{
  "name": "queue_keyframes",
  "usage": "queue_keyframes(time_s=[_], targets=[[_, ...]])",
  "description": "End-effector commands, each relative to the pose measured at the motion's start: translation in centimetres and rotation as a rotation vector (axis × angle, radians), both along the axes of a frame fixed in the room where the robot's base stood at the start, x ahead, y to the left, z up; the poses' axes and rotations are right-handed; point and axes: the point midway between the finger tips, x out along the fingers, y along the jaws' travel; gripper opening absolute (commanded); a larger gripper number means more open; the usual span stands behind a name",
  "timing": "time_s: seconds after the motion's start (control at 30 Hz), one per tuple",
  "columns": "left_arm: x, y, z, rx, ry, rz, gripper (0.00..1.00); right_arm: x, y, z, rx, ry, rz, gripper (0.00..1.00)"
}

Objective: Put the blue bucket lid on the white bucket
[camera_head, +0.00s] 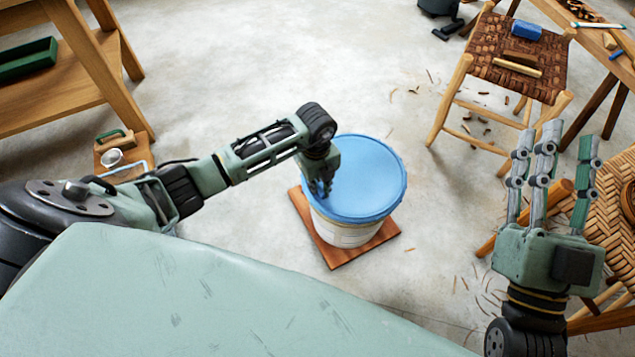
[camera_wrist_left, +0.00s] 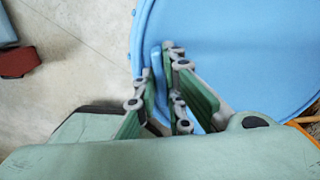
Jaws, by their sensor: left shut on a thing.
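The blue bucket lid (camera_head: 362,180) lies over the top of the white bucket (camera_head: 345,232). It looks roughly level, but I cannot tell whether it is pressed down all round. My left gripper (camera_head: 322,192) is at the lid's left side, its fingers shut on a part of the lid. The left wrist view shows the lid (camera_wrist_left: 240,60) filling the right side, with a blue strip between the fingers of my left gripper (camera_wrist_left: 165,90). The lid hides the bucket's mouth. My right gripper (camera_head: 550,185) is raised at the right, its fingers spread and empty.
The bucket stands on a reddish-brown board (camera_head: 345,258) on the concrete floor. A stool with a woven bark seat (camera_head: 500,50) is at the upper right, and another woven seat (camera_head: 610,215) is beside my right gripper. A wooden bench (camera_head: 70,90) stands at the upper left.

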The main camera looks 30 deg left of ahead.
Motion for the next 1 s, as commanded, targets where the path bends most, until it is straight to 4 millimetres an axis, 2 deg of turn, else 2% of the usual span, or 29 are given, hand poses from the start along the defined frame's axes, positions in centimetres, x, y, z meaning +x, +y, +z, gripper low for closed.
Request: queue_keyframes(time_s=[0.43, 0.47, 0.7, 0.93, 1.0], targets=[[0.04, -0.02, -0.23, -0.001, -0.001, 0.0, 0.0, -0.33, -0.01, 0.54, 0.009, -0.033, 0.002, 0.4], [0.04, -0.02, -0.22, -0.001, -0.001, 0.0, 0.11, -0.35, -0.01, 0.59, 0.009, -0.035, 0.002, 0.4], [0.01, -0.01, -0.23, -0.001, -0.001, 0.0, 0.31, -0.34, 0.0, 0.61, 0.01, -0.035, 0.003, 0.4], [-0.06, 0.02, -0.3, 0.001, 0.002, 0.0, 0.32, -0.33, 0.0, 0.6, 0.011, -0.034, 0.002, 0.4], [-0.06, 0.02, -0.31, 0.001, 0.002, 0.0, 0.38, -0.33, 0.0, 0.59, 0.011, -0.034, 0.002, 0.4]])
